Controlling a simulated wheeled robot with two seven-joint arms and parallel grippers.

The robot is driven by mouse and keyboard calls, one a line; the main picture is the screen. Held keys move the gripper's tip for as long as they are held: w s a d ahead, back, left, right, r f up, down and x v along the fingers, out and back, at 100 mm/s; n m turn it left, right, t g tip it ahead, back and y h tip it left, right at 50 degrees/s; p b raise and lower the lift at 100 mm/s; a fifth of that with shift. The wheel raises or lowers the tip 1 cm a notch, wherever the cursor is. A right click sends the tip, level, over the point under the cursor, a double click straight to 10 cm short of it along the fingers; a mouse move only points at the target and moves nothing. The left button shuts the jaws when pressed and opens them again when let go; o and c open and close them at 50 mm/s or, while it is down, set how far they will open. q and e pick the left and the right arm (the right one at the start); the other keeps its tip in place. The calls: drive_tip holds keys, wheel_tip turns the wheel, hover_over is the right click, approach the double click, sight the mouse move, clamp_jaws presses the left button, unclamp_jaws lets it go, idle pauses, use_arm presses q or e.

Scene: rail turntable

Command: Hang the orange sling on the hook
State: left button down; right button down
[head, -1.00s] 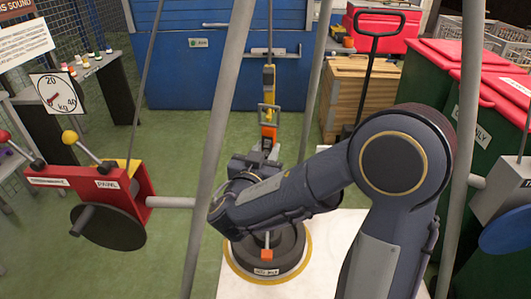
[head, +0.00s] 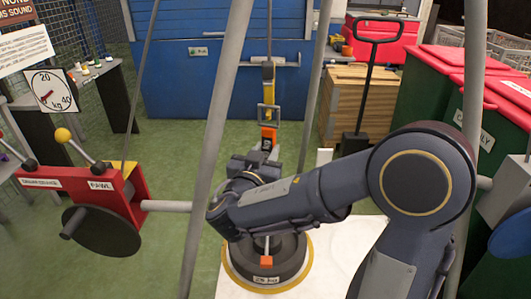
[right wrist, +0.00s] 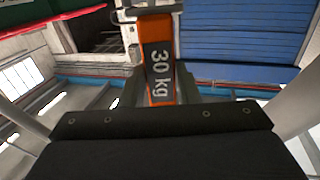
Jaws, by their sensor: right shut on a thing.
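The orange sling (head: 268,138) is upright above my right gripper (head: 262,163) in the head view. The right wrist view shows its orange band (right wrist: 161,40) with a black "30 kg" label between the fingers. My right gripper is shut on it. Directly above is a yellow strip with a grey rectangular frame (head: 268,113), in line with a hanging line. I cannot make out the hook's shape or tell whether the sling touches it. My left gripper is not in view.
A dark round weight (head: 268,275) with an orange top stands on a white board below my right arm. Grey slanting poles (head: 217,130) flank the arm. A red winch box (head: 92,192) is at left; a pallet truck handle (head: 372,75) and green bins are behind at right.

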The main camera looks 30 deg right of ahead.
idle(0.3)
drive_tip(key=c, duration=1)
unclamp_jaws()
